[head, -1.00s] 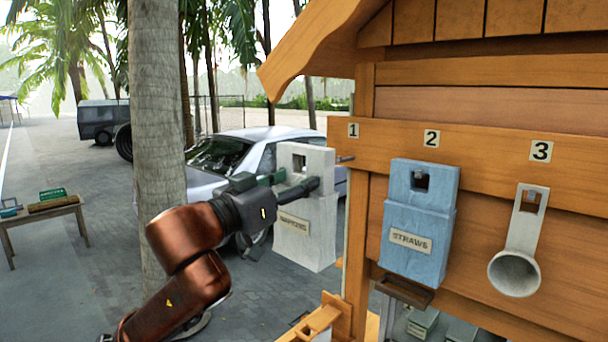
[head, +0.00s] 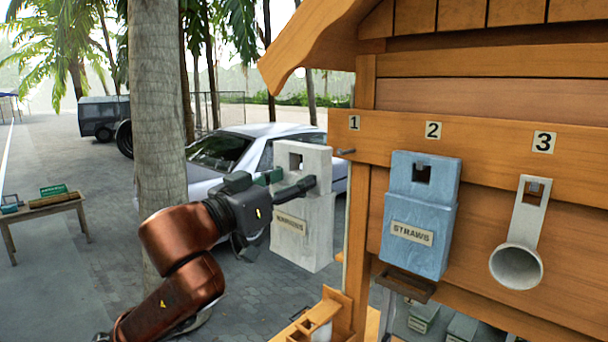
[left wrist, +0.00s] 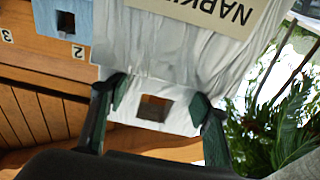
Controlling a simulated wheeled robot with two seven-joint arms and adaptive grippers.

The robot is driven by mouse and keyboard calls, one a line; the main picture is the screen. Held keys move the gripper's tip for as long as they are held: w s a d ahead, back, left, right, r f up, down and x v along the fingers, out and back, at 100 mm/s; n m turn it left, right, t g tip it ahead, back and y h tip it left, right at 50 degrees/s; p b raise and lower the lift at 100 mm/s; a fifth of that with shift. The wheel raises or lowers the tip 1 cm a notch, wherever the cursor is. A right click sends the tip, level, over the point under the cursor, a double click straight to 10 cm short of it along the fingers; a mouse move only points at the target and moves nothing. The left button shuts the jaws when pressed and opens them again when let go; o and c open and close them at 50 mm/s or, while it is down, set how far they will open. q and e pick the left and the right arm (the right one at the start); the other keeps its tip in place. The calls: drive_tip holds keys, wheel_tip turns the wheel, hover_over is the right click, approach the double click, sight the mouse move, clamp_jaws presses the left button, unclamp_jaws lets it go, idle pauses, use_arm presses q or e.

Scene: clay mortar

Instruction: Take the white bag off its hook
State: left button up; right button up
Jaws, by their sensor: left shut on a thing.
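The white bag (head: 318,220), with a square hole near its top and a napkins label, hangs upright in my left gripper (head: 290,182). The gripper is shut across its upper part, below the hole in the head view. The hook (head: 346,152) under number 1 is a short dark peg. It shows bare, just right of the bag, and the bag looks clear of it. In the left wrist view the bag (left wrist: 185,60) is upside down, with the two fingers (left wrist: 160,100) on either side of its narrow top. My right gripper is not in view.
A blue straws box (head: 420,215) hangs at number 2 and a grey scoop-shaped holder (head: 517,262) at number 3 on the wooden stall wall (head: 480,150). A tree trunk (head: 158,120) stands behind my left arm. A car (head: 255,150) is parked behind; open paving lies left.

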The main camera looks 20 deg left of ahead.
use_arm(q)
drive_tip(key=r+b+v, duration=0.1)
drive_tip(key=v, duration=0.8)
drive_tip(key=shift+r, duration=0.2)
idle(0.9)
drive_tip(key=shift+s, duration=0.25)
drive_tip(key=shift+r+b+v, duration=0.2)
drive_tip(key=shift+b+v, duration=0.2)
drive_tip(key=shift+v, duration=0.8)
drive_tip(key=shift+r+b+v, duration=0.15)
drive_tip(key=shift+b+v, duration=0.25)
drive_tip(key=shift+v, duration=0.75)
drive_tip(key=shift+a, duration=0.1)
